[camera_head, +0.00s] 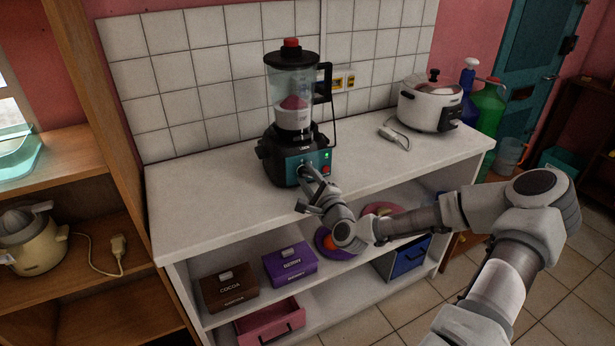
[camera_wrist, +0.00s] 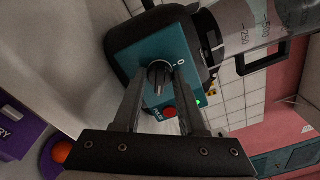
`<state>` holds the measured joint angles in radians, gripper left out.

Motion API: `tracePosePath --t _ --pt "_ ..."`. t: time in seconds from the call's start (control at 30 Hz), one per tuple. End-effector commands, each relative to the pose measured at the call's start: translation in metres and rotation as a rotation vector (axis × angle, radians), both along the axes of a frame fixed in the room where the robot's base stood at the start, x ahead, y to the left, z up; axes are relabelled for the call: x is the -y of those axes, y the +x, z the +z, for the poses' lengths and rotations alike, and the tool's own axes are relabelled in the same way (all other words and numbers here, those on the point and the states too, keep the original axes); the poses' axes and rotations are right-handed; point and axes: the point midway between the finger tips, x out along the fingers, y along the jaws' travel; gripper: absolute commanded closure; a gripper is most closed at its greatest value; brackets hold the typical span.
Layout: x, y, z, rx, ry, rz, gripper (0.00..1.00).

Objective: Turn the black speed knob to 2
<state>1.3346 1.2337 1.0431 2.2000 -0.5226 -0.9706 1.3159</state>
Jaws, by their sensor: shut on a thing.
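The blender (camera_head: 292,92) stands on the white counter, with a clear jar, a black lid with a red cap and a teal front panel (camera_wrist: 183,47). The black speed knob (camera_wrist: 158,76) is on this panel, with a pale pointer line on its face. A white 0 mark shows beside it; the 2 mark cannot be made out. My gripper (camera_wrist: 160,82) has one finger on each side of the knob and is shut on it. In the head view my gripper (camera_head: 307,183) is at the panel and hides the knob.
A red button (camera_wrist: 169,112) and a green light (camera_wrist: 201,102) sit beside the knob on the panel. A white cooker (camera_head: 430,105) stands on the counter at the right. The counter (camera_head: 205,205) left of the blender is clear.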

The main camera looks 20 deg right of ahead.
Motion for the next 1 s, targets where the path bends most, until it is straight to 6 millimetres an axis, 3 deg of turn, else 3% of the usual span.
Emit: tracePosePath --t 0.27,0.3,0.47,0.8,1.0 --pt "0.0 0.0 0.0 0.0 0.002 -0.001 1.0" --pt "0.0 0.0 0.0 0.0 0.002 -0.001 0.56" --pt "0.0 0.0 0.0 0.0 0.001 -0.001 0.29" --pt "0.0 -0.003 0.0 -0.001 0.0 -0.001 0.29" --pt "0.0 -0.028 0.0 -0.002 0.002 -0.002 0.29"
